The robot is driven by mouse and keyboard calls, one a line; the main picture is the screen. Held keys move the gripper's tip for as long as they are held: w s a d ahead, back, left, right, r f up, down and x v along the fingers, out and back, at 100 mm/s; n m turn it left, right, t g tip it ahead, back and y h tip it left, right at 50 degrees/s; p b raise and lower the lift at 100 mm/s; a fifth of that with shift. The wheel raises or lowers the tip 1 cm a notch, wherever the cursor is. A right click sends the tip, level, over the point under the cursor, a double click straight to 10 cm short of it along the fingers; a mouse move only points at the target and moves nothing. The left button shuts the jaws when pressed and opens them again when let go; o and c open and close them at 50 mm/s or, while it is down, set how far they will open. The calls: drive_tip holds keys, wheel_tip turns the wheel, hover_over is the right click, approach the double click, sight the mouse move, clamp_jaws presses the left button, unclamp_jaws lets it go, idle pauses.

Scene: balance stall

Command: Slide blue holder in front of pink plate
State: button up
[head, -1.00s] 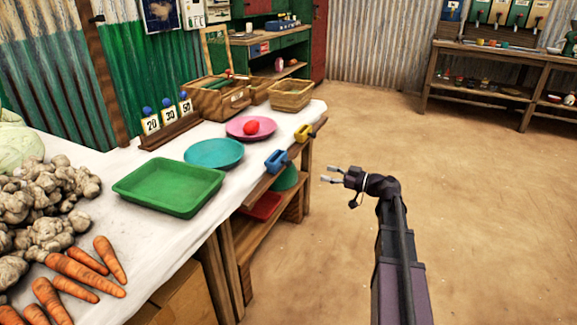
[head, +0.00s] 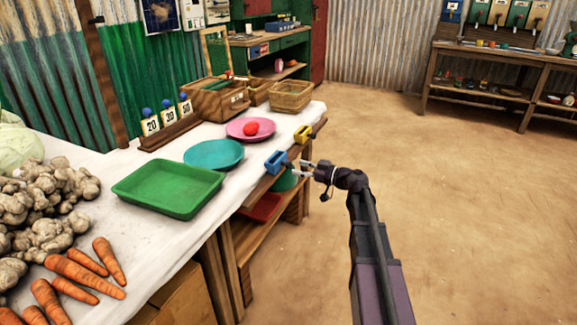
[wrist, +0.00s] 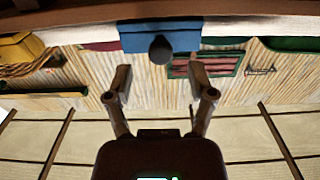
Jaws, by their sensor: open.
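The blue holder (head: 275,162) sits on the table's front rail, in front of the teal plate (head: 228,153). A yellow holder (head: 302,134) sits on the rail in front of the pink plate. My gripper (head: 303,168) is open and empty, just to the right of the blue holder. In the wrist view the blue holder (wrist: 135,39) and its dark knob (wrist: 161,50) lie ahead of the spread fingers (wrist: 160,76), apart from them.
A green tray (head: 168,188), carrots (head: 85,262) and knobbly roots (head: 60,195) lie on the near table. A number rack (head: 170,135) and baskets (head: 291,95) stand at the back. Shelves sit under the rail. The floor (head: 460,210) to the right is clear.

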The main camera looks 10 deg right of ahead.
sight(289, 165)
drive_tip(key=shift+x, duration=2.1)
clamp_jaws()
